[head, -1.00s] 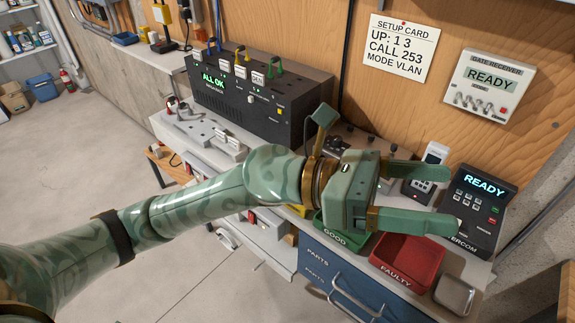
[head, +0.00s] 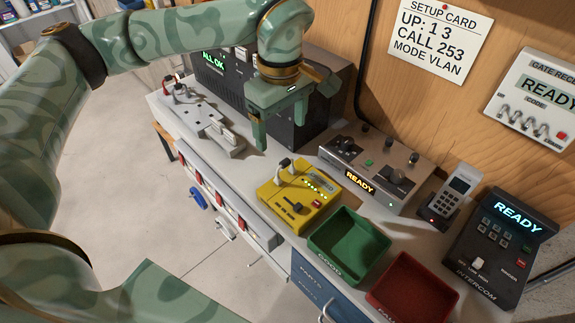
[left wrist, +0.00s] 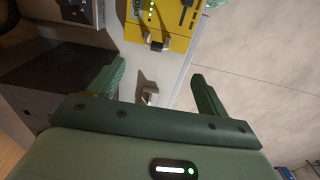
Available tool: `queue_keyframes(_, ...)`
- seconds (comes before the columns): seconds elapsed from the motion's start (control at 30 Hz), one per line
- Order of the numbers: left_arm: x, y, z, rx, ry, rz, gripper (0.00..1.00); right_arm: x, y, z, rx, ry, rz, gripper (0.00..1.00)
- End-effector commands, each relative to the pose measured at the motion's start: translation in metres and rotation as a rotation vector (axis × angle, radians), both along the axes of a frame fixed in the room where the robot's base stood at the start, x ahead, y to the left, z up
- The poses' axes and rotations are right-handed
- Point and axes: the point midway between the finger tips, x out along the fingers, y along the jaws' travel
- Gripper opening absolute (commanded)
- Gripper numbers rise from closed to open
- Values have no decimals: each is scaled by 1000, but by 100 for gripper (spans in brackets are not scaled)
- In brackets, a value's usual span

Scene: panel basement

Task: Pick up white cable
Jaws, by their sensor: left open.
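My left gripper (head: 280,133) is open and points down over the bench, between the black switch box (head: 310,122) and the yellow tester (head: 300,196). The left wrist view shows its two fingers spread (left wrist: 158,76), with a small pale connector-like piece (left wrist: 149,93) between them on the bench side, not clearly held. A white plug (head: 284,163) stands at the top edge of the yellow tester. I cannot tell for sure which piece is the white cable. The switch front is partly hidden by my left arm. My right gripper is not in view.
A grey socket panel (head: 212,128) lies left of the gripper. A grey console (head: 372,168) reads READY. Green (head: 350,243) and red (head: 412,290) trays, a handset (head: 452,192) and an intercom (head: 500,240) stand to the right. Open floor (head: 120,180) lies left of the bench.

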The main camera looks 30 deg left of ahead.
Motion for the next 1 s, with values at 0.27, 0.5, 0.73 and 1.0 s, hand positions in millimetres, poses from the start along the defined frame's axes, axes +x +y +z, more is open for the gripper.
queue_keyframes(0.27, 2, -1, -63, -2, 5, -1, 78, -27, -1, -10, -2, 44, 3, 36)
queue_keyframes(0.5, 2, -2, -84, -4, 4, -1, 78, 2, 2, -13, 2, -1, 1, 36)
queue_keyframes(0.73, 2, -3, -120, -4, 4, -1, 78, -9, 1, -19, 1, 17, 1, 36)
queue_keyframes(1.0, 2, -3, -124, -3, 1, -1, 78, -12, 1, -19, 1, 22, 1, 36)
